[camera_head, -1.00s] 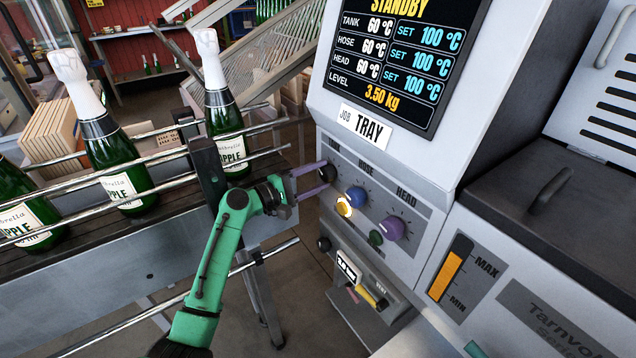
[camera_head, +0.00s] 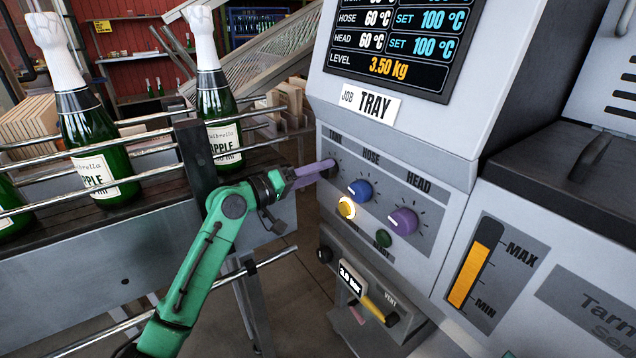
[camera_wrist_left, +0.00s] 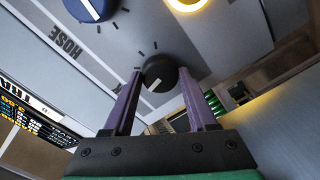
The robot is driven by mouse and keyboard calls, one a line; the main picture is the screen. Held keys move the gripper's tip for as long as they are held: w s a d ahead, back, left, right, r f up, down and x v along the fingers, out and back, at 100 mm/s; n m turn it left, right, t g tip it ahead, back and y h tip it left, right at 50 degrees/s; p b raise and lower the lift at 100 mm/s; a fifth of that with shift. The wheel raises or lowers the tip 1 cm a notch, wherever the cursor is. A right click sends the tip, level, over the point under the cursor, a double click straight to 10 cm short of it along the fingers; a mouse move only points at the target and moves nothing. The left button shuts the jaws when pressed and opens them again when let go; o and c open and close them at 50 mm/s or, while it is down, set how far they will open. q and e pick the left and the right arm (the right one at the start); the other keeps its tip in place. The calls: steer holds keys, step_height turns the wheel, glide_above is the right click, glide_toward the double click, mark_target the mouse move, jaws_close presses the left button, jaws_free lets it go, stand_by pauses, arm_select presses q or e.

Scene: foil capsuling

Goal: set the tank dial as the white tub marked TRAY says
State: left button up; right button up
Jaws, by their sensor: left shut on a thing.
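The tank dial is a black knob on the panel of the grey machine. In the wrist view the tank dial (camera_wrist_left: 158,76) sits between the two purple fingers, its white pointer mark toward the gripper. My left gripper (camera_head: 330,166) is shut on it; in the head view the fingers hide most of the knob. A white plate reading JOB TRAY (camera_head: 369,105) is fixed above the panel. No white tub marked TRAY shows. The display (camera_head: 398,45) reads hose 60 and head 60, each set 100; its tank row is cut off. My right gripper is not in view.
Beside the tank dial are the blue hose dial (camera_head: 359,191), the purple head dial (camera_head: 403,221), a lit yellow button (camera_head: 346,207) and a green button (camera_head: 383,238). A railed conveyor with green bottles (camera_head: 95,140) stands left of the machine.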

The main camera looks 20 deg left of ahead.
arm_select(q)
steer(key=shift+m+b, duration=0.75)
steer(key=shift+m, duration=0.25)
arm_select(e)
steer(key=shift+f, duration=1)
arm_select(q)
steer(key=o, duration=1.4)
steer(key=shift+c, duration=0.2)
steer(key=shift+a, duration=0.1)
steer(key=b+v, duration=0.3)
steer(key=v, duration=1.1)
steer(key=shift+s, duration=0.25)
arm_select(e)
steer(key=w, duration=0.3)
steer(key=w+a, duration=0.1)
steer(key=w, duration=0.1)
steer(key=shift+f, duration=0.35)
